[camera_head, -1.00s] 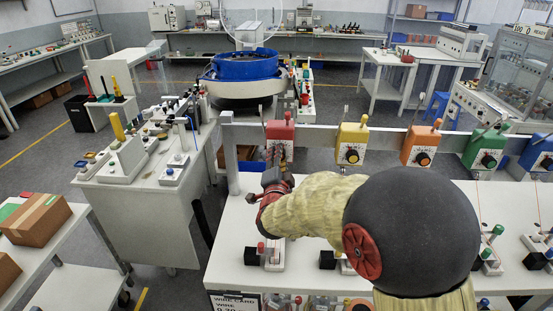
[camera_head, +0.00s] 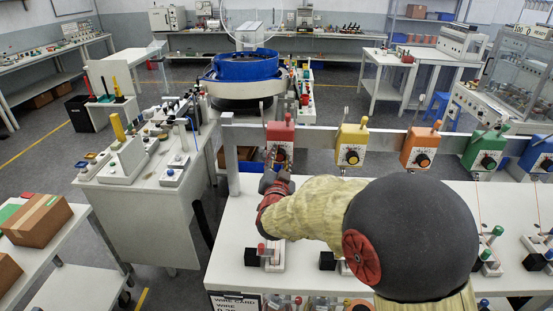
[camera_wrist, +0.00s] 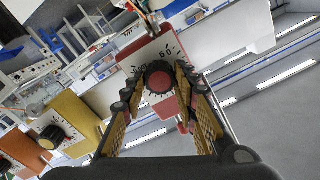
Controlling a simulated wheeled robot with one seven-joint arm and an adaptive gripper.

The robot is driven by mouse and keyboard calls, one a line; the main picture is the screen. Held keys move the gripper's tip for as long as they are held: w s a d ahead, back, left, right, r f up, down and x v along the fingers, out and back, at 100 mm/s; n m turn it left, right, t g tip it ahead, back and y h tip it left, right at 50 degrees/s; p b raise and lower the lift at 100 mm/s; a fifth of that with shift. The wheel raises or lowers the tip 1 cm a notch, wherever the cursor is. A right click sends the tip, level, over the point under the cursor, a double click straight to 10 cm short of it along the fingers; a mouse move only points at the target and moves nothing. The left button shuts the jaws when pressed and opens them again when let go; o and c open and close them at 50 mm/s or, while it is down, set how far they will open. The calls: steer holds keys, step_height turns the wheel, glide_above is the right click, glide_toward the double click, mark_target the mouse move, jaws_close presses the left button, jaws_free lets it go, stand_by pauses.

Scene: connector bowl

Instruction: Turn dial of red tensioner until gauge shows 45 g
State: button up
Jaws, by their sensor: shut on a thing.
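The red tensioner (camera_head: 281,132) hangs at the left end of the rail, with a white scale face on its front. In the wrist view its round dark dial with a reddish middle (camera_wrist: 160,82) faces me, with scale marks around it. My gripper (camera_wrist: 160,92) has its two fingers on either side of the dial and is shut on it. In the head view my gripper (camera_head: 272,168) is in front of the tensioner's lower face and hides part of it. The gauge reading is too small to read.
Yellow (camera_head: 352,139), orange (camera_head: 420,147), green (camera_head: 485,147) and blue (camera_head: 540,150) tensioners hang to the right on the same rail (camera_head: 320,138). The white bench (camera_head: 235,245) below carries small fixtures with coloured knobs. A blue bowl feeder (camera_head: 245,66) stands behind.

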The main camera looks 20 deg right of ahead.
steer(key=shift+w+a+r, duration=0.1)
steer(key=shift+r, duration=0.4)
steer(key=o, duration=0.9)
steer(key=shift+c, duration=0.2)
steer(key=o, duration=0.3)
steer(key=shift+f, duration=0.3)
steer(key=v, duration=1.2)
steer(key=shift+r, duration=0.1)
